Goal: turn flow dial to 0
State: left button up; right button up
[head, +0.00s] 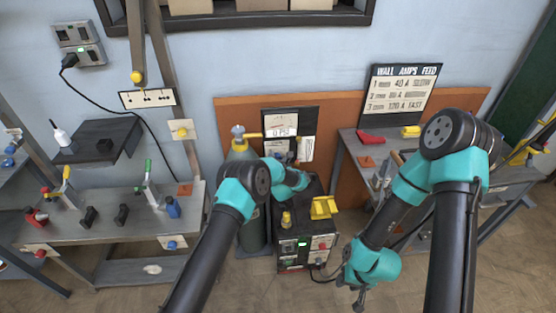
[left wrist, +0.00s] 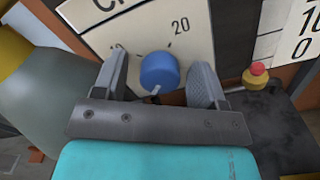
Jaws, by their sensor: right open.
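The blue flow dial (left wrist: 160,72) sits on a cream scale plate (left wrist: 190,18) in the left wrist view. A white mark on the dial points down and slightly left. A "20" shows at its upper right; a number at the left is partly covered by a finger. My left gripper (left wrist: 158,82) is open, its fingers on either side of the dial with small gaps showing. In the head view my left gripper (head: 288,158) is at the gauge panel (head: 291,116), and the dial is hidden. My right gripper (head: 359,299) is open and empty, low over the floor.
A gas cylinder (head: 251,217) stands left of the welder box (head: 290,252), which has a yellow bracket (head: 324,207) on top. A red-and-yellow knob (left wrist: 256,74) is right of my left gripper. A bench (head: 345,148) stands at the right.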

pick_arm(q)
jog(key=shift+s, duration=0.15)
jog(key=s+d, duration=0.2)
jog(key=s, duration=1.5)
dwell(0.3)
jog(key=s+a+f+m+g+h, duration=0.2)
jog(key=s+a+f+m+g, duration=0.25)
jog(key=a+m, duration=0.25)
jog(key=s+a+f+m+g+h, duration=0.2)
jog(key=s+a+f+m+g, duration=0.1)
jog(key=s+a+m, duration=0.3)
jog(key=s+a+m+g, duration=0.3)
jog(key=s+m, duration=0.2)
jog(key=s, duration=0.3)
jog(key=s+a+m+g+h, duration=0.1)
jog(key=s+a+m+g, duration=0.2)
jog(key=s, duration=0.4)
jog(key=s+a+m+g+h, duration=0.1)
jog(key=s+a+m+g, duration=0.2)
jog(key=s+a+m, duration=0.2)
jog(key=s+m, duration=0.3)
jog(key=shift+s+a, duration=0.25)
jog(key=shift+s, duration=0.05)
